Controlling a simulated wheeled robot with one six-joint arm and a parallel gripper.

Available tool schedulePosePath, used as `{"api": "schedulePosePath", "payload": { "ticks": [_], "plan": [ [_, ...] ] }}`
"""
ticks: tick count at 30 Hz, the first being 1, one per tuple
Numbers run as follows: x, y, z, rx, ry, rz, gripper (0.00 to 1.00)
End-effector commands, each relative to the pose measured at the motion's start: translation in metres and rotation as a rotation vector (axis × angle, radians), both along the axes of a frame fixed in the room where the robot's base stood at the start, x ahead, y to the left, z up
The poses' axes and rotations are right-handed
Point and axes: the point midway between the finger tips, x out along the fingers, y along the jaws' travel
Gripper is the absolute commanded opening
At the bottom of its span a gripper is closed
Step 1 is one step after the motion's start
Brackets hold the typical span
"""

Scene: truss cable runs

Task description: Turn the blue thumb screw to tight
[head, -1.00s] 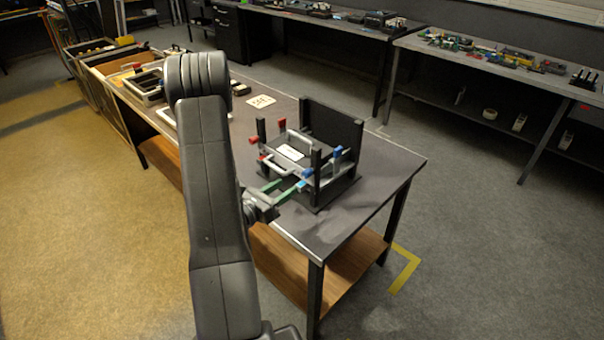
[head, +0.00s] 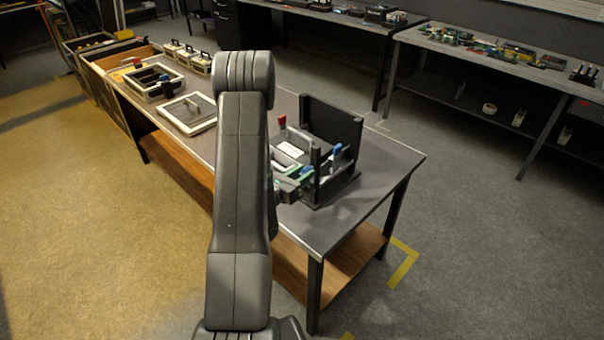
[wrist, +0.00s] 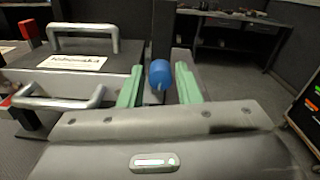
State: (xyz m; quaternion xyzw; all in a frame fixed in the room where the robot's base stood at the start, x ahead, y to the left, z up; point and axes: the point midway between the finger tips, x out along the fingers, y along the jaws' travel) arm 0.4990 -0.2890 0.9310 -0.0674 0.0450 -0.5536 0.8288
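The blue thumb screw (wrist: 160,75) shows in the wrist view as a round knob between the two green fingers of my gripper (wrist: 159,72). The fingers stand apart on either side of it, with what looks like a narrow gap at each side. In the head view my gripper (head: 298,171) is at the near left side of the black fixture (head: 333,125) on the table. I cannot make out the screw between the fingers there. Its thread and any tightness mark cannot be seen.
Another blue piece (head: 337,150) shows on the fixture, beside a dark post. Grey handles (wrist: 62,98) and a white label (wrist: 72,62) lie left of the fingers. A red piece (head: 282,121) stands at the back left. The table (head: 385,165) is clear on the right.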

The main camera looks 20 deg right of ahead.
Motion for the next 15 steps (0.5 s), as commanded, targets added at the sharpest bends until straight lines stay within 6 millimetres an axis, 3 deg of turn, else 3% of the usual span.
{"api": "schedulePosePath", "payload": {
  "ticks": [1,4,15],
  "plan": [
    [0.0,0.0001,0.0001,0.0,0.0,0.0,0.2],
    [-0.0001,0.0002,0.0001,0.0,0.0,0.0,0.01],
    [0.0,0.0003,-0.0015,-0.029,0.07,0.0,0.0]
  ]
}}
